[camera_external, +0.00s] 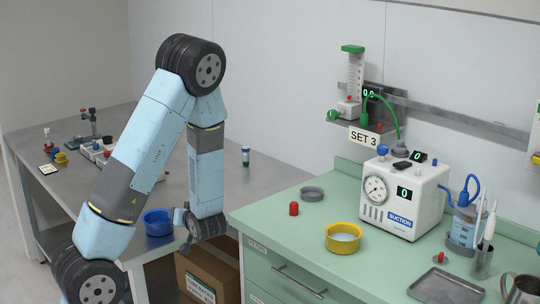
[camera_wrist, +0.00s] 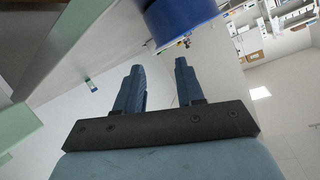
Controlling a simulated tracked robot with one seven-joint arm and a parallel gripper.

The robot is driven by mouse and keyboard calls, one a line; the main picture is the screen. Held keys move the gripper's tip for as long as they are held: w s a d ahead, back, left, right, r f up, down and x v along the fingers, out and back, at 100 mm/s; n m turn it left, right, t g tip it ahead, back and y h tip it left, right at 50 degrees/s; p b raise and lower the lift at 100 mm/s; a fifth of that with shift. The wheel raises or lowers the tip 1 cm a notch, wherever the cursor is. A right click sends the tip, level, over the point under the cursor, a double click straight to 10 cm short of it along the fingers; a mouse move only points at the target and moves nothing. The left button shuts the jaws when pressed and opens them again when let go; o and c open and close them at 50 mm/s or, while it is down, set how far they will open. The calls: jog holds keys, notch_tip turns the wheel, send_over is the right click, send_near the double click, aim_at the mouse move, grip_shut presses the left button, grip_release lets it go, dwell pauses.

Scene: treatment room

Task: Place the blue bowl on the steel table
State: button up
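The blue bowl (camera_external: 158,224) appears to rest upright on the steel table (camera_external: 222,176), close to its front edge. My gripper (camera_external: 181,221) is just right of the bowl, low beside the table edge and pointing toward it. In the wrist view, my gripper (camera_wrist: 160,66) has its two dark fingers spread apart with nothing between them. The blue bowl also shows at the top of that view (camera_wrist: 178,14), beyond the fingertips and cut off by the frame. A small gap seems to separate fingertips and bowl.
A green counter (camera_external: 285,222) stands to the right, holding a yellow bowl (camera_external: 343,238), a grey dish (camera_external: 312,194), a red-capped item (camera_external: 294,209) and a suction unit (camera_external: 402,195). A cardboard box (camera_external: 208,277) is below the table. Small lab items crowd the table's far left.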

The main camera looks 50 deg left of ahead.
jog(key=shift+v, duration=2.3)
jog(key=w+d+r+m+t+h, duration=0.2)
jog(key=w+d+r+t+h, duration=0.25)
jog(key=w+d+h, duration=0.2)
jog(key=s+d+r+m+t+h, duration=0.2)
jog(key=d+r+m+h, duration=0.45)
jog(key=d+r, duration=0.65)
jog(key=s+r+m+g, duration=0.1)
jog(key=s+r, duration=0.3)
jog(key=s, duration=0.6)
jog(key=s+d+r+m+g+h, duration=0.1)
jog(key=s+r, duration=0.3)
jog(key=s, duration=0.6)
jog(key=shift+s+d+r+m+g, duration=0.3)
jog(key=shift+s+m+g, duration=0.1)
jog(key=shift+m+g, duration=0.4)
